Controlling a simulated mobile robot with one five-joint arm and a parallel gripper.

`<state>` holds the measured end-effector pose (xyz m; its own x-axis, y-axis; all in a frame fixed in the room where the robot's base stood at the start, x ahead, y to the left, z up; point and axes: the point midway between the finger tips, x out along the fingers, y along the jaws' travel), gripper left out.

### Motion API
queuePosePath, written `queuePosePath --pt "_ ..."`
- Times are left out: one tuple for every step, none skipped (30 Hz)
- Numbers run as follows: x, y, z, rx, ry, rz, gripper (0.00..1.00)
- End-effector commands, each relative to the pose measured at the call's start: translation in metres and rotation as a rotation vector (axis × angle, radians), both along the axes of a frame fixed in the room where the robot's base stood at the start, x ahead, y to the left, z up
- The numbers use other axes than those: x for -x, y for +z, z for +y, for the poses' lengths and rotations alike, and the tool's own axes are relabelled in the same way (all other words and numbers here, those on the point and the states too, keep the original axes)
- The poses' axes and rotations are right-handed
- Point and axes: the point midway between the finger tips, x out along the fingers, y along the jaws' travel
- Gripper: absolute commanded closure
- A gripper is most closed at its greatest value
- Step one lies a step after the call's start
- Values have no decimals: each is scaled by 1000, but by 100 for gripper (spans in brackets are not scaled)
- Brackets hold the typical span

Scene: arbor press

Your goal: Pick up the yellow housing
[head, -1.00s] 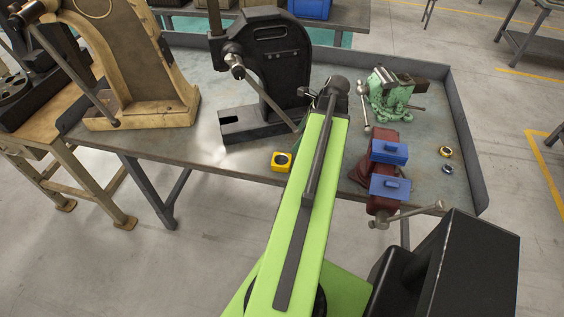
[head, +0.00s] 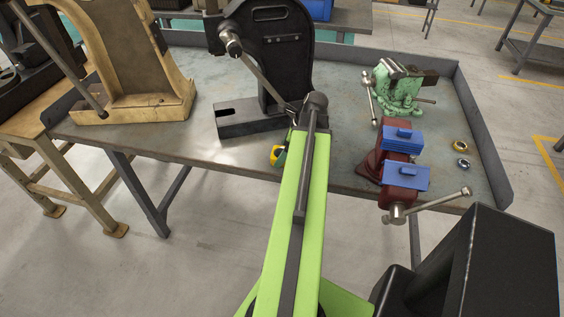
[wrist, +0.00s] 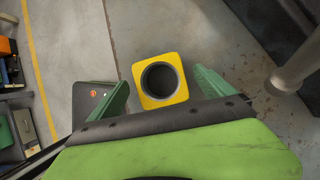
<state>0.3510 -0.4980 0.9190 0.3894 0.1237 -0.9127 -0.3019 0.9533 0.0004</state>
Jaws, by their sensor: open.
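The yellow housing (wrist: 177,94), a square block with a round dark bore, stands on the worn grey table. In the head view the housing (head: 275,154) sits near the table's front edge, in front of the black press, and is partly hidden by my arm. In the wrist view my gripper (wrist: 162,77) is open, with one green finger to the left of the housing and one to the right. The housing shows between the fingers, with nothing gripped. I cannot tell how far above it the fingers are.
The black arbor press (head: 245,122) stands just behind the housing, its lever slanting down near my arm. A red vise (head: 394,145) with blue jaw pads is to the right, a green vise (head: 396,92) behind it. Two small rings (head: 459,145) lie at the right.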

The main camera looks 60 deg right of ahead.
Motion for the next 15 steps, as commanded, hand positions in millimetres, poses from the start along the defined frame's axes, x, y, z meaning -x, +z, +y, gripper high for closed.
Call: queuePosePath --pt "-4 -16 1 0 1 0 7" --pt "-5 -18 1 0 1 0 7" --pt "-6 -19 2 0 1 0 7" --pt "-7 -18 2 0 1 0 7" --pt "-7 -17 2 0 0 0 7" --pt "-7 -16 2 1 0 0 7" --pt "-7 -15 2 1 0 0 7" --pt "-6 -15 2 1 0 0 7" --pt "-6 -15 2 1 0 0 7" --pt "-6 -15 2 1 0 0 11" --pt "-6 -15 2 1 0 0 15" --pt "-6 -15 2 1 0 0 20" --pt "-6 -15 2 1 0 0 24" --pt "-6 -15 2 1 0 0 28" --pt "-6 -15 2 1 0 0 33"
